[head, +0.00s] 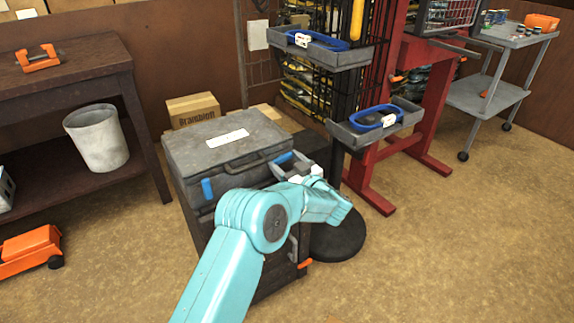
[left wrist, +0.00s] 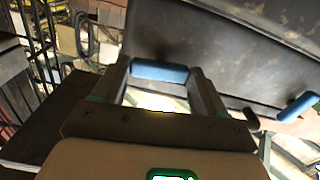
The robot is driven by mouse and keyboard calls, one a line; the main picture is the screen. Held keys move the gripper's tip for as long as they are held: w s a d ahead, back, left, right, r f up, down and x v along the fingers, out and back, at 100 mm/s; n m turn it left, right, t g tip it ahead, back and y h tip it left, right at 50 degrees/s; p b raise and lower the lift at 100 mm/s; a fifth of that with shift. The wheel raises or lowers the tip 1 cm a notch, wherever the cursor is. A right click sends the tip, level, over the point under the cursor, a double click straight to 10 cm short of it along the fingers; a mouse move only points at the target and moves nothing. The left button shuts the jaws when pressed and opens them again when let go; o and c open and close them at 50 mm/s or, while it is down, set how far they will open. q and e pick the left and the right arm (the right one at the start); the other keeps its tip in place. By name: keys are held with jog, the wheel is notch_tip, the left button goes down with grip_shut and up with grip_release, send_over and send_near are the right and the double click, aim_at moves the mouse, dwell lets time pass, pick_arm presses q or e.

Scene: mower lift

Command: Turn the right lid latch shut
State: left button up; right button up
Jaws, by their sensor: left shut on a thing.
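The grey toolbox (head: 180,158) has a closed lid with a white label and a dark carry handle. Its blue right lid latch (head: 284,158) is at the front right, partly hidden by my gripper. The blue left lid latch (head: 207,189) is at the front left. My left gripper (head: 287,165) is at the right latch. In the left wrist view the right latch (left wrist: 160,72) lies between the two fingertips, and my left gripper (left wrist: 162,74) is shut on it. The other blue latch (left wrist: 298,107) shows apart at the right. My right gripper is not in view.
A black stand with grey trays (head: 372,125) holding blue coils is close on the right. A red frame (head: 395,150) and a grey cart (head: 485,97) are beyond it. A dark workbench (head: 65,85) is at left. The floor at the right is clear.

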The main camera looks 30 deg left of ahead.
pick_arm(q)
jog(key=n, duration=0.1)
jog(key=n+b, duration=0.1)
jog(key=shift+f+n, duration=0.2)
jog(key=shift+n, duration=0.1)
jog(key=n+b, duration=0.2)
jog(key=shift+n, duration=0.3)
jog(key=n+b, duration=0.5)
jog(key=n, duration=0.1)
jog(key=shift+f+b, duration=0.1)
jog(key=shift+b, duration=0.25)
jog(key=n+b, duration=0.2)
jog(key=n, duration=0.1)
jog(key=shift+b, duration=0.35)
jog(key=shift+r+n+b, duration=0.2)
jog(key=shift+n+b, duration=0.65)
jog(key=shift+n, duration=0.45)
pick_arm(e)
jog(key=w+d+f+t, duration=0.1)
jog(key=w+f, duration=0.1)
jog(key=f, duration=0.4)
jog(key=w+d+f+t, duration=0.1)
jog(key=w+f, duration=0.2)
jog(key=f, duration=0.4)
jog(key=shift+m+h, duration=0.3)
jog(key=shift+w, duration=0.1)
pick_arm(q)
jog(key=o, duration=1.1)
jog(key=shift+c, duration=0.2)
